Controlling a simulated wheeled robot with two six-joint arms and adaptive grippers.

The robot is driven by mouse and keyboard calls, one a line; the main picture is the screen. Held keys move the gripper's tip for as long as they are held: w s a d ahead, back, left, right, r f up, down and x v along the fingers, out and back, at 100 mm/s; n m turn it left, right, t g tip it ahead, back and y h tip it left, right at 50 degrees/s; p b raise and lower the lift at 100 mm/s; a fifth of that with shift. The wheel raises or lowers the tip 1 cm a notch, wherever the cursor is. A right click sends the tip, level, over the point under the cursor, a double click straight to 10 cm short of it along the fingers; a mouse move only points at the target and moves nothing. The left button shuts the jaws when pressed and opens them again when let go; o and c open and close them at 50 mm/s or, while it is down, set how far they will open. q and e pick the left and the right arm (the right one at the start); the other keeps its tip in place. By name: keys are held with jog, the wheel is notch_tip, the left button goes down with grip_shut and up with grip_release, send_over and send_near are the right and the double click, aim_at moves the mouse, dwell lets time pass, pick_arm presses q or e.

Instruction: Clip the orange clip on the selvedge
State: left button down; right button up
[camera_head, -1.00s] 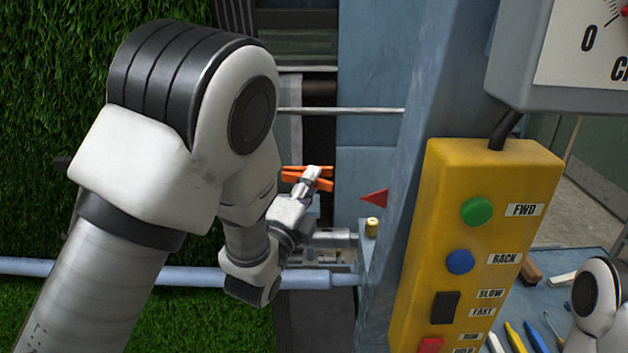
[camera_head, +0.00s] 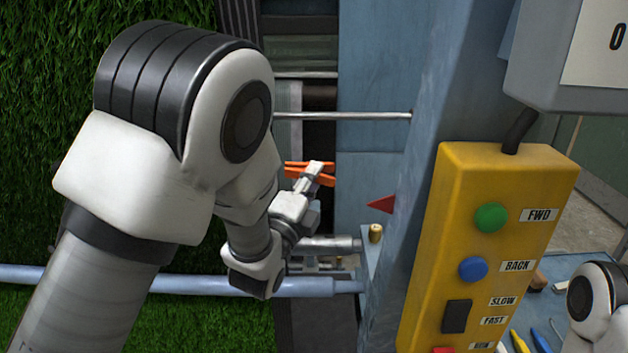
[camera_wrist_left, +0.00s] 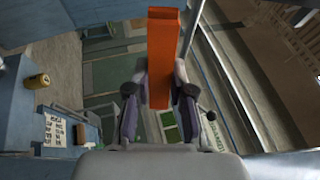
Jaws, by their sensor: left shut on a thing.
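The orange clip (camera_head: 312,173) is in my left gripper (camera_head: 318,178), close to the turf's right edge in the head view. In the left wrist view the orange clip (camera_wrist_left: 164,60) stands long and narrow between the two fingers of my left gripper (camera_wrist_left: 160,95), which are shut on it. The green turf (camera_head: 100,28) hangs behind my left arm. Its selvedge looks like the pale strip (camera_head: 288,100) at the right edge, and the arm hides much of it. The clip appears beside this strip; I cannot tell whether they touch. My right gripper is out of view.
A yellow control box (camera_head: 480,200) with FWD and BACK buttons hangs at the right, by a blue upright (camera_head: 430,110). A red pointer (camera_head: 381,204) juts from the frame. A thin metal rod (camera_head: 345,115) and a pale blue roller (camera_head: 190,283) cross nearby.

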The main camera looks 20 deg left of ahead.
aim_at(294, 176)
pick_arm(q)
jog(key=shift+w+d+f+b, duration=0.1)
jog(key=shift+w+d+b, duration=0.05)
jog(key=shift+b, duration=0.15)
dwell(0.5)
jog(key=shift+s+a+b, duration=0.25)
jog(key=shift+a+b, duration=0.25)
jog(key=shift+a, duration=0.3)
jog(key=shift+s+a+b, duration=0.2)
jog(key=shift+a+b, duration=0.25)
jog(key=shift+a, duration=0.3)
dwell(1.2)
jog(key=shift+s+a, duration=0.1)
jog(key=shift+a, duration=0.35)
jog(key=shift+s+a+b, duration=0.1)
jog(key=shift+a+b, duration=0.15)
jog(key=shift+b, duration=0.1)
jog(key=shift+a, duration=0.5)
jog(key=shift+s+b, duration=0.1)
jog(key=shift+b, duration=0.35)
dwell(0.5)
dwell(0.4)
